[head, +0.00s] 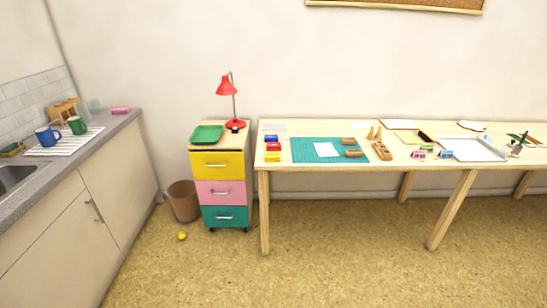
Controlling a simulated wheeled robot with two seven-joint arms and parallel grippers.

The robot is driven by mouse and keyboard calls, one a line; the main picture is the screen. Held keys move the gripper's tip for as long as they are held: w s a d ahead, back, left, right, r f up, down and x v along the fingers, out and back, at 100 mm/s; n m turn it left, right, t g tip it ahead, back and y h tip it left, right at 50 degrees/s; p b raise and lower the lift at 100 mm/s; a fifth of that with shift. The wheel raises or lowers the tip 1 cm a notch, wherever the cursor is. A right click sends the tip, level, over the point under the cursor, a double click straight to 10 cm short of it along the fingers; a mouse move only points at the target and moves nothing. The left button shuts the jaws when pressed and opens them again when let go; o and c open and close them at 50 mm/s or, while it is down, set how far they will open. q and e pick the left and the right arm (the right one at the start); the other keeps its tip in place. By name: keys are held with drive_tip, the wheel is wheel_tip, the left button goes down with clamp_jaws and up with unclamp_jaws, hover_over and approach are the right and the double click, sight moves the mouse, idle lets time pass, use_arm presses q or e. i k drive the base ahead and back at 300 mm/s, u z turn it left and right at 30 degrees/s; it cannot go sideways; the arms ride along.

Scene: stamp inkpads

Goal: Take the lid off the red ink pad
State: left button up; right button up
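A small red ink pad (273,147) lies near the left end of the long wooden table (300,129). A blue pad (271,138) lies just behind it and a yellow pad (272,157) just in front of it. At this distance I cannot make out the red pad's lid or whether it is closed. Neither of my grippers shows in the head view.
A green cutting mat (303,150) with white paper and wooden stamps lies right of the pads. A drawer cabinet (218,189) with a red lamp (227,86) stands left of the table. A kitchen counter (100,133) is at left. A small yellow ball (182,236) lies on the otherwise open floor.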

sight(269, 145)
drive_tip(key=z, duration=0.4)
drive_tip(key=i, duration=0.45)
drive_tip(key=z, duration=1.05)
drive_tip(key=i, duration=1.7)
drive_tip(key=u, duration=0.85)
drive_tip(key=i, duration=0.6)
drive_tip(key=u, duration=0.6)
